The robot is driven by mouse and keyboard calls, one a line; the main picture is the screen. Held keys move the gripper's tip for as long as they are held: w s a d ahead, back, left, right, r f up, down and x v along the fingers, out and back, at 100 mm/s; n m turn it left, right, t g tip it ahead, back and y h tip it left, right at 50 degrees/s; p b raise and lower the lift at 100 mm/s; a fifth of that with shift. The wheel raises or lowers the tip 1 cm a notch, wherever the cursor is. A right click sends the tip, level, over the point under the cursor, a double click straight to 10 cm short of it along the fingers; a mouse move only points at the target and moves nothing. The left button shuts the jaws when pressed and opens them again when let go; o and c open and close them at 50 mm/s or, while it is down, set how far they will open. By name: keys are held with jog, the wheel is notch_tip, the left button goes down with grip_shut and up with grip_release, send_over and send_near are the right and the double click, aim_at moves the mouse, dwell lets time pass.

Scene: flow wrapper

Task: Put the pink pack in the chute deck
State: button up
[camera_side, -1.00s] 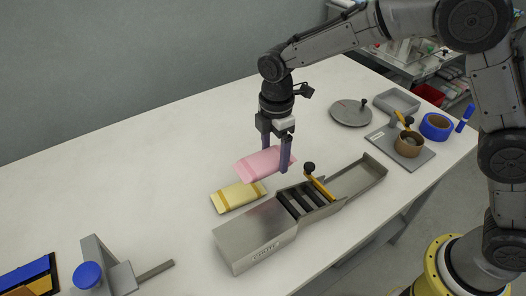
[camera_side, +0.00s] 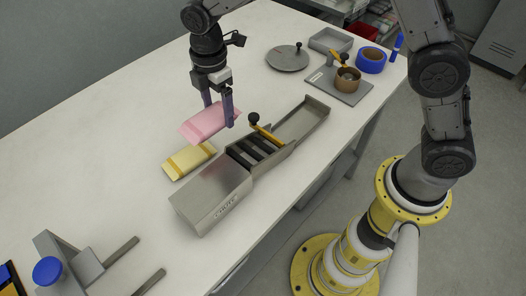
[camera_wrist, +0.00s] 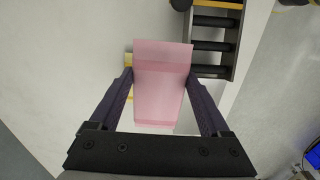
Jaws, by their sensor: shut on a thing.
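The pink pack (camera_side: 204,124) is held in my gripper (camera_side: 218,112), raised above the table and tilted in the side view. In the wrist view the pink pack (camera_wrist: 162,80) lies between the two fingers of my gripper (camera_wrist: 163,100), which are shut on its sides. The metal chute (camera_side: 213,192) stands just right of and below the pack in the side view. Its deck (camera_side: 300,122) is an open sloped tray at the far end, beyond black rollers (camera_side: 256,148). In the wrist view the rollers (camera_wrist: 212,46) show at the upper right. The deck looks empty.
A yellow pack (camera_side: 189,160) lies on the table beside the chute. A round grey plate (camera_side: 287,58), a brown tape roll (camera_side: 347,80) and a blue roll (camera_side: 371,60) are at the back.

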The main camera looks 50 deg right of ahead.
jog(key=shift+s+a+m, duration=0.1)
jog(key=shift+s+m, duration=0.2)
jog(key=shift+m, duration=0.1)
jog(key=r+n, duration=0.1)
send_over(217, 181)
jog(key=shift+f, duration=1.85)
jog(key=shift+f, duration=0.65)
jog(key=shift+f, duration=0.35)
jog(key=shift+f, duration=0.4)
dwell(0.4)
